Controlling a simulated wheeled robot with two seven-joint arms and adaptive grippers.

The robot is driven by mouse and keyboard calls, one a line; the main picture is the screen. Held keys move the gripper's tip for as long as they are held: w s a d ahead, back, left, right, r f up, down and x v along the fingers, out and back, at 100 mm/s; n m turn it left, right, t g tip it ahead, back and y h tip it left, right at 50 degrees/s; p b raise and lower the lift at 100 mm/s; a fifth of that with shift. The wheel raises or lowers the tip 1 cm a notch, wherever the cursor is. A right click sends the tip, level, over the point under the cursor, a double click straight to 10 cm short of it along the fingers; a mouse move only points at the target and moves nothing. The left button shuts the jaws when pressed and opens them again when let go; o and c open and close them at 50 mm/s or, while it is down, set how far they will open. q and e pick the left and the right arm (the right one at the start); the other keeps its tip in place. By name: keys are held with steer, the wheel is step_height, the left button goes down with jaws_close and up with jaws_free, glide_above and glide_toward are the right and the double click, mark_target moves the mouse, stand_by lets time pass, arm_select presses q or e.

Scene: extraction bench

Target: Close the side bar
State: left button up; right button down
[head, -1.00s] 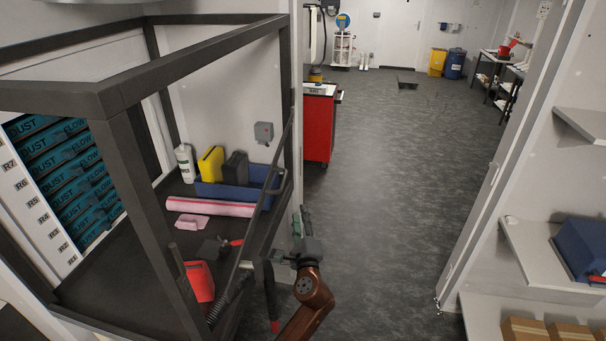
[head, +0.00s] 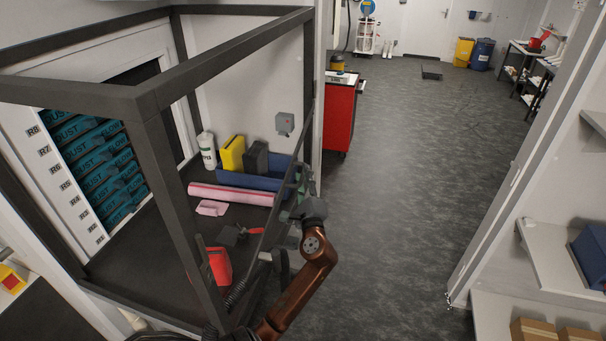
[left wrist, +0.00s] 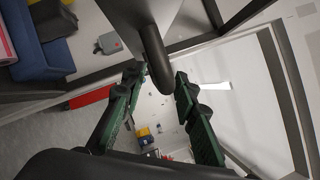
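The dark side bar (head: 272,222) runs slanting along the right side of the bench's black frame (head: 160,95). My left gripper (head: 291,195) is beside this bar, at its outer side, and overlaps it in the head view. In the left wrist view, the green fingers of my left gripper (left wrist: 159,76) are spread apart. A dark rounded bar piece (left wrist: 153,55) shows between and beyond the fingertips; I cannot tell whether they touch it. The fingers look open, with nothing clamped. My right gripper is not in view.
On the bench stand a blue bin (head: 243,179), a pink roll (head: 230,194) and a red container (head: 219,266). A red cabinet (head: 339,115) stands behind. The floor (head: 400,200) to the right is clear; shelves (head: 545,255) are at far right.

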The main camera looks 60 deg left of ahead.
arm_select(q)
steer(key=shift+a, duration=0.15)
steer(key=shift+c, duration=0.3)
jaws_close()
stand_by(0.4)
